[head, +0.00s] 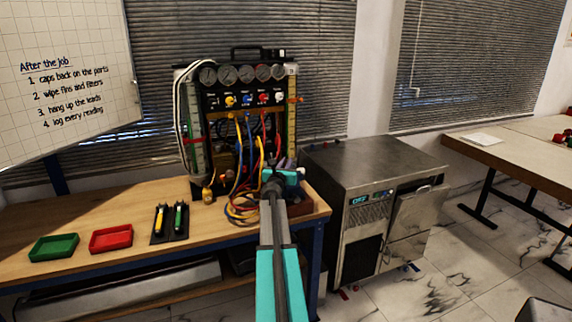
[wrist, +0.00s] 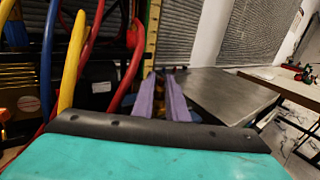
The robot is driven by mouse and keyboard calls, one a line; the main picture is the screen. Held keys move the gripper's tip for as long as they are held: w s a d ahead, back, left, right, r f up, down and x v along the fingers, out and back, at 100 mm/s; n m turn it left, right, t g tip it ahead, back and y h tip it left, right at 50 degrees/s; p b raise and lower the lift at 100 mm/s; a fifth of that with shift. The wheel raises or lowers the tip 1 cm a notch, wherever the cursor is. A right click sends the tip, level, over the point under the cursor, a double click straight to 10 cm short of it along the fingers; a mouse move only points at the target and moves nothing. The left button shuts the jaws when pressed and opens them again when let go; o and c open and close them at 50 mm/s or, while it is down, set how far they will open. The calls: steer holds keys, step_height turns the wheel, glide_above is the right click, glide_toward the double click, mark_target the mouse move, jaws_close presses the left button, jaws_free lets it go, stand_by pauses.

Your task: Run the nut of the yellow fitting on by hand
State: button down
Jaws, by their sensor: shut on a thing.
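The gauge rig (head: 238,125) stands at the back of the wooden bench, with a row of dials and coloured knobs, one of them yellow (head: 230,101). A yellow hose (head: 262,160) hangs at its lower front; the wrist view shows a yellow hose (wrist: 74,62) close at the left. My gripper (head: 287,164) is at the rig's lower right. Its two purple fingers (wrist: 163,98) are close together and shut on a small part at their tips. The part is too hidden to identify. I cannot make out the yellow fitting's nut or whether it sits on its thread.
A steel cabinet (head: 375,160) stands right of the bench. A green tray (head: 54,247), a red tray (head: 111,238) and a dark mat (head: 168,232) with two slim tools lie at the left. Red and blue hoses crowd the rig's front. A brass bottle (head: 207,194) stands near it.

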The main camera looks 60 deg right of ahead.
steer(key=shift+w+d+m+g+h, duration=0.15)
steer(key=shift+m+g+h, duration=0.15)
steer(key=shift+m+g, duration=0.3)
steer(key=shift+m+g+p, duration=0.4)
steer(key=shift+m+g, duration=0.1)
steer(key=shift+g, duration=0.5)
steer(key=m+g, duration=0.1)
steer(key=g, duration=0.2)
steer(key=m+g, duration=0.2)
steer(key=shift+d+m+g, duration=0.1)
steer(key=shift+m+g, duration=0.2)
steer(key=shift+g, duration=0.1)
steer(key=shift+m+g+y+p, duration=0.3)
steer(key=shift+m+g+y, duration=0.2)
steer(key=shift+m+g, duration=1.6)
steer(key=shift+g+y, duration=0.4)
steer(key=shift+g, duration=0.7)
steer(key=shift+m+g+y, duration=0.3)
steer(key=shift+m+g, duration=0.1)
steer(key=c, duration=1.7)
jaws_free()
steer(key=shift+c, duration=0.2)
steer(key=shift+a, duration=0.2)
